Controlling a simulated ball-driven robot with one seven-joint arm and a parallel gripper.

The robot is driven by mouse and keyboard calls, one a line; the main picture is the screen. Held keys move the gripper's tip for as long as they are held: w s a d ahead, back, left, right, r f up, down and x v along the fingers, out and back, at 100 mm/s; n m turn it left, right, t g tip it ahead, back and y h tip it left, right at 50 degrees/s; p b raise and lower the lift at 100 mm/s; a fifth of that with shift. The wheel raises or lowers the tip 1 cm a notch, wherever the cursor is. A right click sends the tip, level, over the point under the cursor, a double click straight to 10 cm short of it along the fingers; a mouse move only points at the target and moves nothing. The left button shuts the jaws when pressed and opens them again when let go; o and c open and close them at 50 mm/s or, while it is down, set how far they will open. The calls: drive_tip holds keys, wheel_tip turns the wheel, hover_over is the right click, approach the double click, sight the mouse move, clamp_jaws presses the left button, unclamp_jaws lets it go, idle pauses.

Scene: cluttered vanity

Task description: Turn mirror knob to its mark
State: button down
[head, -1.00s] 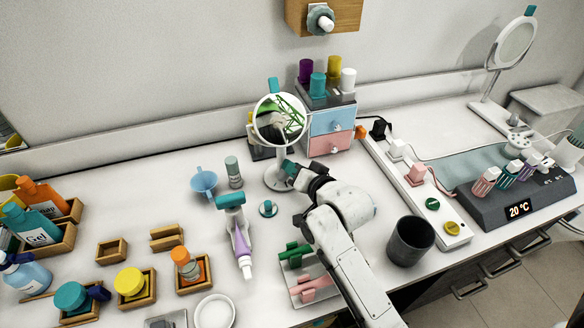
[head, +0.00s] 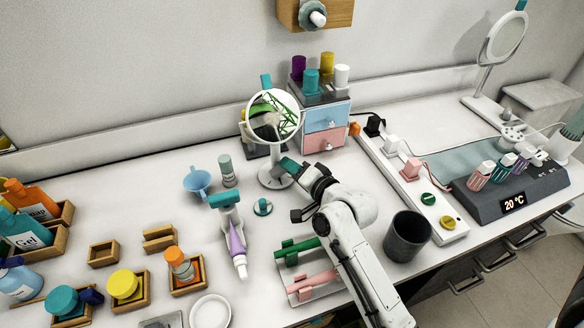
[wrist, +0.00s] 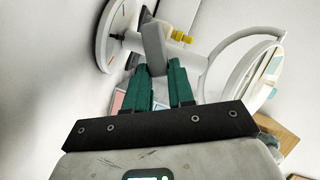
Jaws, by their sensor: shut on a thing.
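The round mirror (head: 273,117) stands on a white stand with a disc base (head: 270,181), left of the drawer unit. A teal tab (head: 266,81) sits at its top. The mirror disc (wrist: 268,75) is right of the fingers there, and the base (wrist: 118,32) left. I cannot make out the knob's mark.
A drawer unit (head: 327,142) with several coloured cylinders on top stands behind. A power strip (head: 424,193) lies to the right.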

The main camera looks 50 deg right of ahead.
drive_tip(key=c, duration=1)
unclamp_jaws()
drive_tip(key=shift+o, duration=0.2)
drive_tip(key=b+v, duration=0.1)
drive_tip(key=v, duration=0.8)
drive_tip(key=shift+s+a, duration=0.1)
drive_tip(key=shift+s, duration=0.05)
drive_tip(key=shift+s+a+r, duration=0.15)
drive_tip(key=shift+s+r, duration=0.05)
drive_tip(key=shift+s, duration=0.5)
drive_tip(key=shift+o, duration=0.2)
